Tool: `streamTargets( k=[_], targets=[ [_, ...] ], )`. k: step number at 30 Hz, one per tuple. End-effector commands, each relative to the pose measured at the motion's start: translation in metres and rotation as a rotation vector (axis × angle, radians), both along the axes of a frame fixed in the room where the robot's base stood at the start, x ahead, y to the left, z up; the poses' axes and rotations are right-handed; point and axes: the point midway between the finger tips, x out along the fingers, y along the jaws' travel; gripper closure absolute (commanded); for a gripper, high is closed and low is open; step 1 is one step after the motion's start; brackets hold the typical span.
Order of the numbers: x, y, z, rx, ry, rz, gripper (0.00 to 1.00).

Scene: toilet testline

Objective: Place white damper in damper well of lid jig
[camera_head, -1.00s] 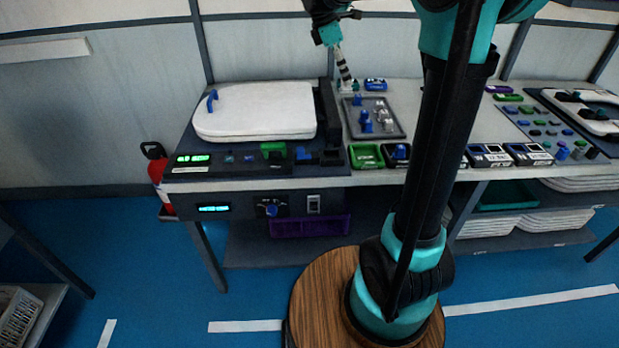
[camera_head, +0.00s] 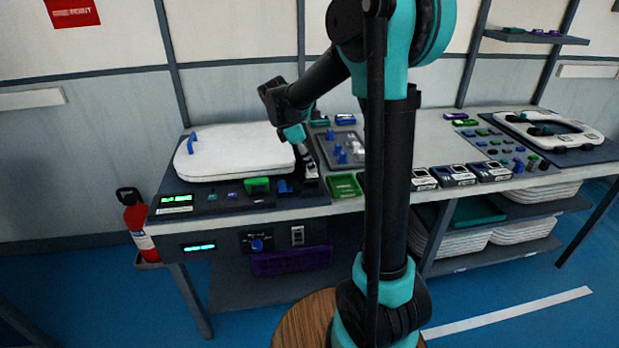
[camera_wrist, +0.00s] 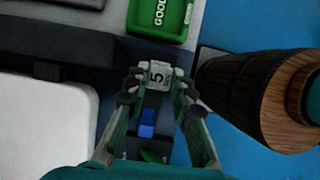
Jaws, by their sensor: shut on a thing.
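My gripper (camera_wrist: 158,88) is shut on a small white block marked "5" (camera_wrist: 157,74), which looks to be the white damper. In the head view my gripper (camera_head: 311,174) points down over the front right corner of the dark lid jig (camera_head: 232,203). The white lid (camera_head: 235,152) lies on this jig, left of my gripper. In the wrist view a blue part (camera_wrist: 147,122) sits in a dark fixture below the held block in the picture. I cannot tell the gap between damper and fixture, and the damper well is not clearly visible.
A green tray marked GOOD (camera_wrist: 160,14) is close to my gripper; it also shows in the head view (camera_head: 345,186). A grey tray (camera_head: 326,146) with blue and white parts lies behind. A green block (camera_head: 256,185) stands on the jig's front.

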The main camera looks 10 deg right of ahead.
Motion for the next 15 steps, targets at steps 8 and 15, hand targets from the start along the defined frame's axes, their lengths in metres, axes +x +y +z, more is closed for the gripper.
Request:
streamTargets(
  k=[8, 15],
  targets=[
    [0.000, 0.000, -0.026, 0.000, 0.000, 0.000, 1.00],
    [0.000, 0.000, -0.055, 0.000, 0.000, 0.000, 1.00]
  ],
)
